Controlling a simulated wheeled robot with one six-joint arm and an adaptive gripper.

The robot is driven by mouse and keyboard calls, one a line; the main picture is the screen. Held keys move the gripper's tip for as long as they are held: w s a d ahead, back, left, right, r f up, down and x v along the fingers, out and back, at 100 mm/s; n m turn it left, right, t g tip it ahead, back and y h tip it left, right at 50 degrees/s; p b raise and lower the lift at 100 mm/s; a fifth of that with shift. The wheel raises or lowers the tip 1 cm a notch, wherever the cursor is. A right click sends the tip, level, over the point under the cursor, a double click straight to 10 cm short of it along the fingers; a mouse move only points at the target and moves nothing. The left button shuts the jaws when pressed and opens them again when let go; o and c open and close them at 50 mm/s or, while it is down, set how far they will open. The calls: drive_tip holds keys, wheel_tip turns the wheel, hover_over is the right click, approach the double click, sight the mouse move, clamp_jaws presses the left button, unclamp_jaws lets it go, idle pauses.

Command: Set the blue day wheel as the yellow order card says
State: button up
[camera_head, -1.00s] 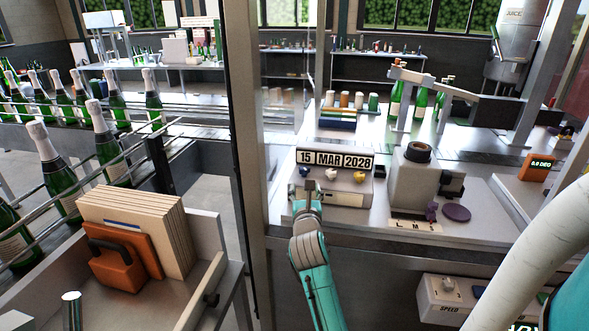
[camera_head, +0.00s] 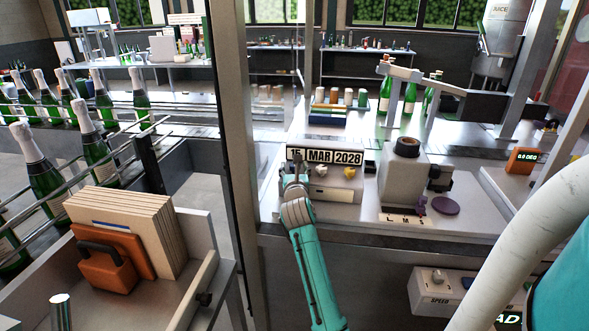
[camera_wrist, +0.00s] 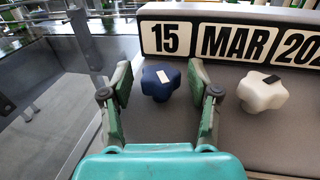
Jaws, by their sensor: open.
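The date block (camera_head: 324,156) reads 15 MAR 2028, with 15 (camera_wrist: 165,39) at its left end. The blue day wheel (camera_wrist: 160,83) is a lobed knob with a white mark, below the 15 in the wrist view. My gripper (camera_wrist: 161,92) is open, one finger on each side of the blue wheel. Gaps show between the fingers and the wheel. I cannot make out a yellow order card in either view.
A white wheel (camera_wrist: 262,91) sits close to the right finger, with a yellow wheel (camera_head: 350,173) beyond it. A grey machine (camera_head: 404,180) with a dark round top stands to the right. A frame post (camera_head: 233,120) rises to the left.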

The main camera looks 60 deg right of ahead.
clamp_jaws()
drive_tip(key=shift+a+m+g+h, duration=0.1)
drive_tip(key=shift+m+g+h, duration=0.2)
drive_tip(key=shift+m+g, duration=0.15)
drive_tip(key=shift+f+m+g+h, duration=0.1)
drive_tip(key=shift+m+g+h, duration=0.65)
drive_tip(key=shift+g, duration=0.6)
